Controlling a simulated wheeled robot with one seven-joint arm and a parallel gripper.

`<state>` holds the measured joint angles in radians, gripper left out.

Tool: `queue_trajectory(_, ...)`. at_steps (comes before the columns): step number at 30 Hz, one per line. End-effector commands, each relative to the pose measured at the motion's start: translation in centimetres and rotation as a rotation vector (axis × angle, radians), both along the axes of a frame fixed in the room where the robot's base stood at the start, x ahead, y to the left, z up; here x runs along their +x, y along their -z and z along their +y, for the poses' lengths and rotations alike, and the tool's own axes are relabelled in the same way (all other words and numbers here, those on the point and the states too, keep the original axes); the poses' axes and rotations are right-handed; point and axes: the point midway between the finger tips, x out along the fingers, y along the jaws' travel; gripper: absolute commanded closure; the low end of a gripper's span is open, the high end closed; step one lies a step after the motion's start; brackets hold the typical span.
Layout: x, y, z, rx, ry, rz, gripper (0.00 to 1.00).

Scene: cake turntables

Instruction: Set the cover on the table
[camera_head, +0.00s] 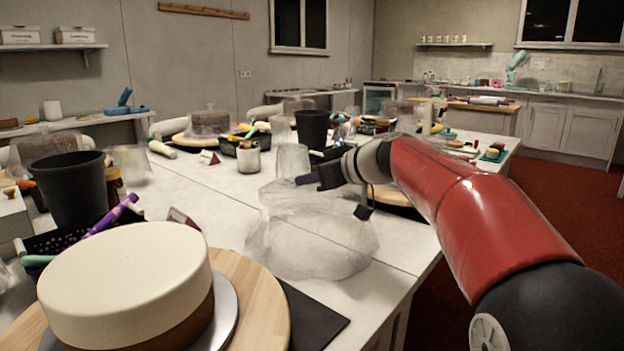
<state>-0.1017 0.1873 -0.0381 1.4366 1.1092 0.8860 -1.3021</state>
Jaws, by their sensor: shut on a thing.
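A clear, see-through cover (312,240) is in the middle of the picture, over the pale table (210,195). My gripper (322,177) is at the top of the cover and is shut on it. The grip point is small and partly hidden by the gripper, so the exact hold is unclear. The cover looks roughly upright. I cannot tell whether its lower rim touches the table or hangs just above it.
A cream-topped cake (125,280) stands on a wooden turntable (265,310) at the front left. A dark mat (315,318) lies beside it. A black cup (75,190) and a clear cup (292,160) stand nearby. A round board (405,208) lies behind the cover.

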Motion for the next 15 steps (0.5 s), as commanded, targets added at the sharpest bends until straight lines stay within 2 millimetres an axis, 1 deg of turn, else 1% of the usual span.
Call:
queue_trajectory(5,0.01,-0.10,-0.01,0.000,0.001,-0.002,1.00)
queue_trajectory(11,0.01,0.40,-0.02,0.000,0.001,-0.002,1.00)
queue_trajectory(12,0.01,0.21,-0.02,-0.001,0.001,-0.001,0.74)
queue_trajectory(15,0.01,0.20,-0.02,0.000,0.001,0.000,0.61)
